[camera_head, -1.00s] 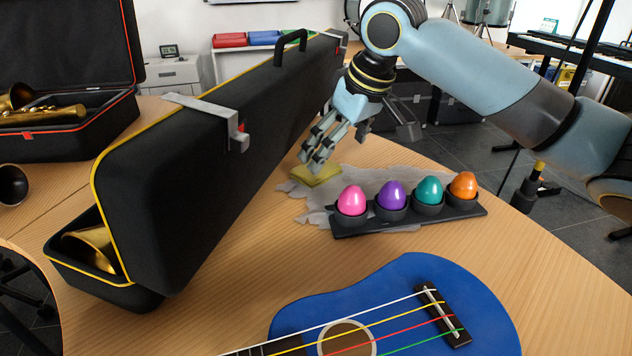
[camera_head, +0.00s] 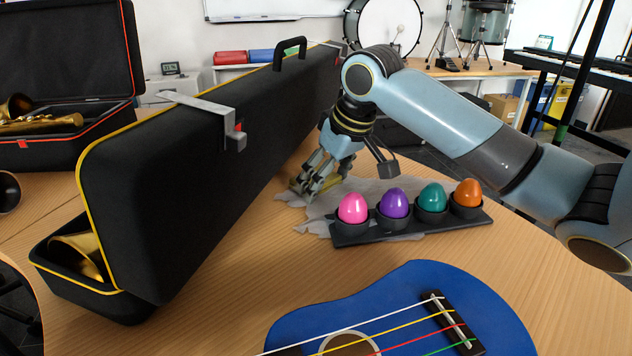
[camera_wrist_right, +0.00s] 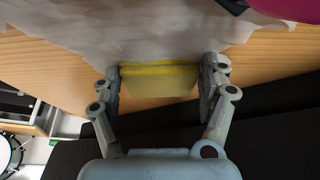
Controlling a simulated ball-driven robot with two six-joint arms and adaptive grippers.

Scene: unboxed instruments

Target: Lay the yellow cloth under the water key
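The yellow cloth (camera_wrist_right: 160,80) lies on the table at the near edge of a grey crumpled cloth, beside the long black case. In the head view it is mostly hidden behind my fingers. My right gripper (camera_head: 314,187) is low over it, pointing down. In the right wrist view the fingers (camera_wrist_right: 160,92) stand wide apart, one on each side of the yellow cloth, with their pads close to its edges. A brass instrument (camera_head: 80,258) shows partly inside the black case with yellow trim (camera_head: 190,190). I cannot make out a water key. My left gripper is not in view.
A black holder (camera_head: 410,232) with several coloured eggs stands on the grey cloth (camera_head: 300,199), right of my gripper. A blue ukulele (camera_head: 400,300) lies at the front. Another open case (camera_head: 70,150) with a brass instrument is at the left. Bare table lies between case and ukulele.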

